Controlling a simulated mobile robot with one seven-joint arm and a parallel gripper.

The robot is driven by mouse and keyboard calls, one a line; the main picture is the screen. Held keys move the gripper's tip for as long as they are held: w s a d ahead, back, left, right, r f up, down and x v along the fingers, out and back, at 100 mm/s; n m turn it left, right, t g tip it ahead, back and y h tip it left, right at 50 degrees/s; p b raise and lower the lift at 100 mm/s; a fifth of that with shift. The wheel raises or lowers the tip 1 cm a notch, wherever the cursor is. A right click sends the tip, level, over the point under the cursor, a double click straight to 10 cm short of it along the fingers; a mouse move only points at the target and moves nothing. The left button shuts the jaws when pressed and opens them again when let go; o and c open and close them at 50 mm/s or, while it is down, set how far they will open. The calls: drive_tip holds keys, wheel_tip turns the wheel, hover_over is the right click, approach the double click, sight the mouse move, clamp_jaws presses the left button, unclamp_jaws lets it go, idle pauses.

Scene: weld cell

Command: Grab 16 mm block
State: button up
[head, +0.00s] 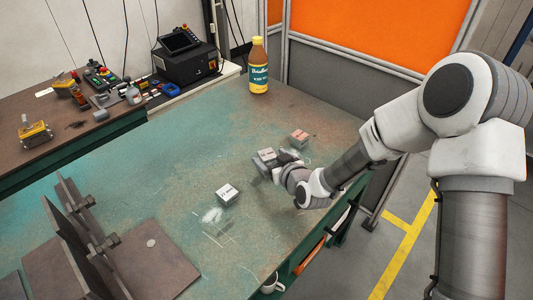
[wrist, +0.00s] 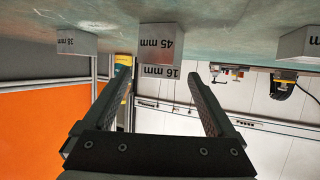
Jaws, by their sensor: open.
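A grey face labelled 16 mm (wrist: 158,71) shows in the wrist view, which is upside down. It lies directly below a lighter block face labelled 45 mm (wrist: 160,40); I cannot tell whether it is stacked on that block or behind it. In the head view a grey block (head: 266,154) at this place is partly hidden by my gripper (head: 277,167). My gripper is open; in the wrist view its fingers (wrist: 160,88) stand apart on either side of the 16 mm label. Nothing is seen held between them.
A 38 mm block (wrist: 70,40) is at the left of the wrist view; a reddish-topped block (head: 299,138) stands right of my gripper. Another block (head: 227,194) sits nearer on the green bench (head: 180,150). A bottle (head: 259,68) stands behind; a metal fixture (head: 90,235) occupies the front left.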

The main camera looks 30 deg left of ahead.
drive_tip(key=shift+c, duration=0.3)
clamp_jaws()
drive_tip(key=shift+r, duration=0.1)
